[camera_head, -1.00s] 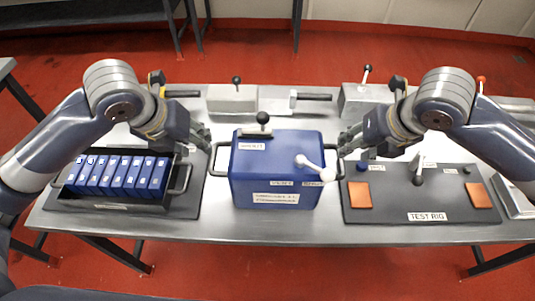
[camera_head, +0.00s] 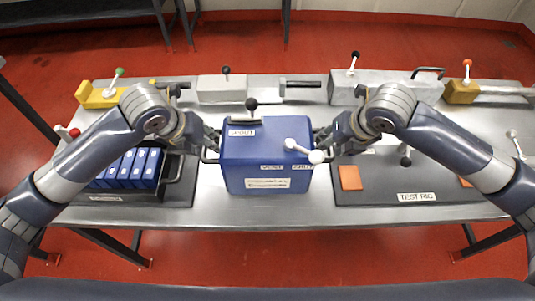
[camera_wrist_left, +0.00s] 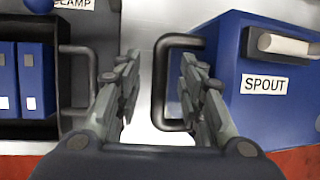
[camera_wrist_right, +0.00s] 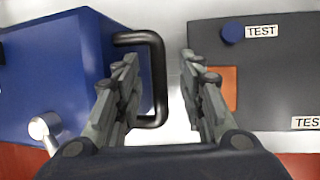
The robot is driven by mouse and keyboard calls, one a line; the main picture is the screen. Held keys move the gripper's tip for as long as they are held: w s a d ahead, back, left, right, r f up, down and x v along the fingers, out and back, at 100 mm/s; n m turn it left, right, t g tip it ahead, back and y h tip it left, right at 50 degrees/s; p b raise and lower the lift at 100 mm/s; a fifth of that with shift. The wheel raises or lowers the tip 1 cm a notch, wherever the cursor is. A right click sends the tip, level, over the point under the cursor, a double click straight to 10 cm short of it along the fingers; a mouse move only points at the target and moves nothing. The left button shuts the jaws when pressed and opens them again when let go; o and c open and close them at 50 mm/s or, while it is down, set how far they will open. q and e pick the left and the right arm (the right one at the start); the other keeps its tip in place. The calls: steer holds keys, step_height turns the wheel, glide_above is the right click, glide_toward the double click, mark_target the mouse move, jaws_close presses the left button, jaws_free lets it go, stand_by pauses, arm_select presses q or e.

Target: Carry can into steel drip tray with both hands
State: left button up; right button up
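The blue can (camera_head: 266,160) stands upright on the table with a black side handle at each end. Its labels include SPOUT and VENT, and a white lever (camera_head: 304,150) is on its front. My left gripper (camera_head: 212,138) is open at the can's left handle (camera_wrist_left: 160,85); in the left wrist view the bar lies between its fingers. My right gripper (camera_head: 323,138) is open at the right handle (camera_wrist_right: 158,85), with that bar between its fingers. I cannot tell whether any finger touches. I cannot make out the steel drip tray; my right arm covers much of the right side.
A black crate of blue batteries (camera_head: 130,166) is close left of the can. The TEST RIG board (camera_head: 395,188) with orange pads (camera_head: 350,178) is close right. Metal fixtures with levers (camera_head: 222,90) line the back. A strip of bare table (camera_head: 265,212) runs along the front.

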arm_select(q)
steer(key=shift+w+f, duration=0.3)
steer(key=shift+f, duration=0.35)
arm_select(e)
steer(key=shift+w+a+f, duration=0.2)
steer(key=shift+w+f, duration=0.1)
steer(key=shift+f, duration=0.3)
arm_select(q)
steer(key=shift+s+d, duration=0.1)
jaws_close()
arm_select(e)
jaws_close()
